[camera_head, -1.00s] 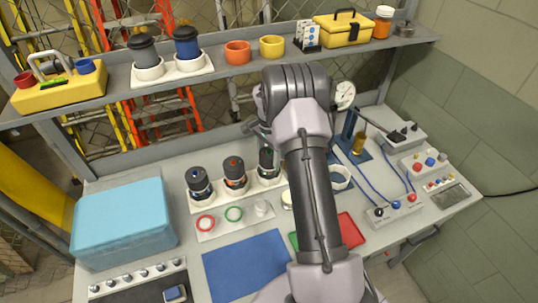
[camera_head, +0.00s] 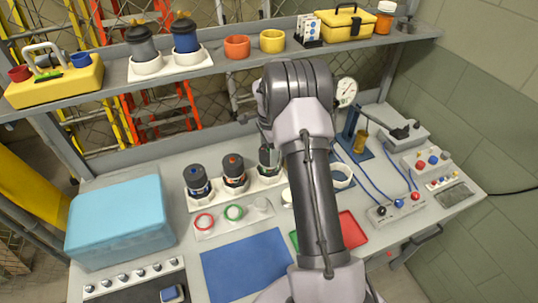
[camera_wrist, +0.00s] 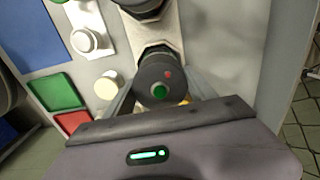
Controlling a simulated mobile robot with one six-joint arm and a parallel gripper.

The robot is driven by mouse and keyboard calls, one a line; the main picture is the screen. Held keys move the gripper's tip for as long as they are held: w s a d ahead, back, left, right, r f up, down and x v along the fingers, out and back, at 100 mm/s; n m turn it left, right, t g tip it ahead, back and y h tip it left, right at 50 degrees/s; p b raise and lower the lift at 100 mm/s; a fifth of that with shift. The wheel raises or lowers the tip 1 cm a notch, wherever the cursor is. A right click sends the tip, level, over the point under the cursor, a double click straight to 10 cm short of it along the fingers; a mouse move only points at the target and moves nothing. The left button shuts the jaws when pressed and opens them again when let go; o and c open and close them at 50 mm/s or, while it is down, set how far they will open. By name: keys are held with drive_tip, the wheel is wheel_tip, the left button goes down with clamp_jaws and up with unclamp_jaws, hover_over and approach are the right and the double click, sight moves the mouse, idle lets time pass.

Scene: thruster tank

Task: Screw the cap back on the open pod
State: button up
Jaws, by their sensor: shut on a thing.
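In the head view three pods stand in a white rack: a blue-marked one (camera_head: 198,180), an orange-marked one (camera_head: 234,171) and a right one (camera_head: 268,160) partly behind my arm. My gripper is hidden there by the arm. A pale hexagonal seat of the rack (camera_wrist: 157,49) shows just beyond the cap in the wrist view.
A pale plate (camera_head: 222,228) with red and green rings lies before the rack. A blue mat (camera_head: 245,265) and a red tray (camera_head: 352,232) lie nearer. A light-blue box (camera_head: 120,222) stands left. A gauge stand (camera_head: 350,128) and cabled boxes stand right. The shelf (camera_head: 225,62) runs behind.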

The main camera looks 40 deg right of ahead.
drive_tip(key=m+b, duration=0.3)
drive_tip(key=m, duration=0.1)
drive_tip(key=shift+f+m, duration=0.15)
drive_tip(key=shift+m, duration=0.15)
drive_tip(key=shift+s+a+m+b, duration=0.2)
drive_tip(key=shift+m+b, duration=0.4)
drive_tip(key=shift+m, duration=0.4)
drive_tip(key=m+b, duration=0.2)
drive_tip(key=m, duration=0.2)
drive_tip(key=shift+m+b, duration=0.9)
drive_tip(key=shift+m, duration=0.5)
drive_tip(key=o, duration=1.3)
drive_tip(key=shift+r, duration=0.2)
drive_tip(key=shift+o, duration=0.2)
drive_tip(key=shift+r, duration=0.1)
